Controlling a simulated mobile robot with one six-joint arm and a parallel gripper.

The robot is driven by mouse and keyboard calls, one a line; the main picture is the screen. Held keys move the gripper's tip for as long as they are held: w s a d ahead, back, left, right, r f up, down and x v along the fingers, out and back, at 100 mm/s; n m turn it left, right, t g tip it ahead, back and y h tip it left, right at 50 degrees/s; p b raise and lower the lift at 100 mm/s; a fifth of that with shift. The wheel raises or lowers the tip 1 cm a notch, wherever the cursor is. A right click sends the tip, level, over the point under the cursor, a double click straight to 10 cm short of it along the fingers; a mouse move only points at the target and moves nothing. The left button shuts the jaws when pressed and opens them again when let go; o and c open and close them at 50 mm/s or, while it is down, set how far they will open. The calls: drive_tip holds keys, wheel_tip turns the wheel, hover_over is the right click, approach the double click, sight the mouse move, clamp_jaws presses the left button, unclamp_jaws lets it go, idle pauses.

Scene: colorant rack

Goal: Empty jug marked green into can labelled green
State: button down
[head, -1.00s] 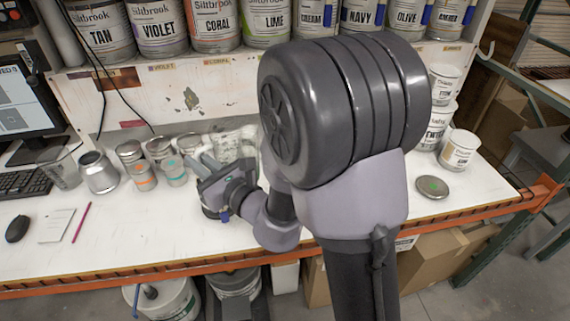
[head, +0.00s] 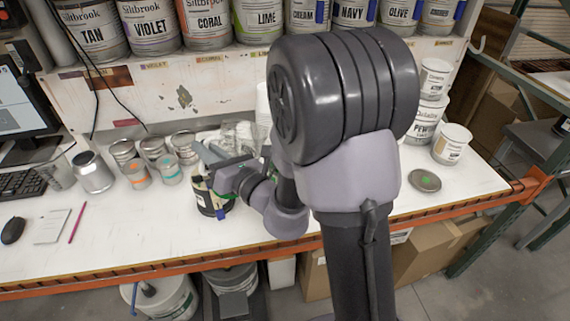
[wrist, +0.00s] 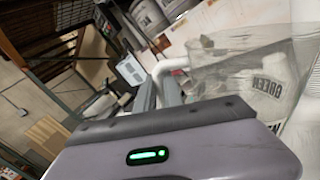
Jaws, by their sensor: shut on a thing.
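A clear jug (wrist: 235,75) marked GREEN fills the right of the wrist view, tilted, with the lettering seen turned around. My gripper (wrist: 157,88) is shut on the jug's pale handle (wrist: 168,66). In the head view my gripper (head: 208,160) is above the bench, and the jug (head: 241,136) shows as a pale translucent shape behind it. A dark can (head: 207,203) with a partly covered label stands just below my gripper; its wording and opening are hidden. I cannot see any liquid flowing.
Several small tins (head: 154,149) stand to the left, beside a silver canister (head: 93,172). A lid with a green mark (head: 424,181) lies on the right of the bench. White tubs (head: 450,144) stand behind it.

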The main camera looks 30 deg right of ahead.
sight(230, 137)
drive_tip(key=shift+w+d+r+m, duration=0.1)
drive_tip(key=shift+d+r+m, duration=0.3)
drive_tip(key=shift+d+m, duration=0.15)
drive_tip(key=shift+w+d+f+m+t, duration=0.15)
drive_tip(key=shift+d+f+m, duration=0.05)
drive_tip(key=shift+d+m, duration=0.4)
drive_tip(key=shift+w+d+f+m+t, duration=0.1)
drive_tip(key=shift+d+f+m+t, duration=0.1)
drive_tip(key=shift+d+m, duration=0.35)
drive_tip(key=shift+d+r+m+p, duration=0.3)
drive_tip(key=shift+d+r+m, duration=0.2)
drive_tip(key=shift+d+m, duration=0.2)
drive_tip(key=shift+w+d+f+m+t+h+b, duration=0.2)
drive_tip(key=shift+d+f+m+t+h+b, duration=0.15)
drive_tip(key=shift+d+m, duration=0.55)
drive_tip(key=shift+f, duration=0.1)
drive_tip(key=shift+w+d+r+m+h+p, duration=0.2)
drive_tip(key=shift+d+m+h+p, duration=0.1)
drive_tip(key=shift+d+m, duration=0.7)
drive_tip(key=shift+w+d+r+m+h+p, duration=0.2)
drive_tip(key=shift+d+m, duration=0.5)
drive_tip(key=shift+m, duration=0.5)
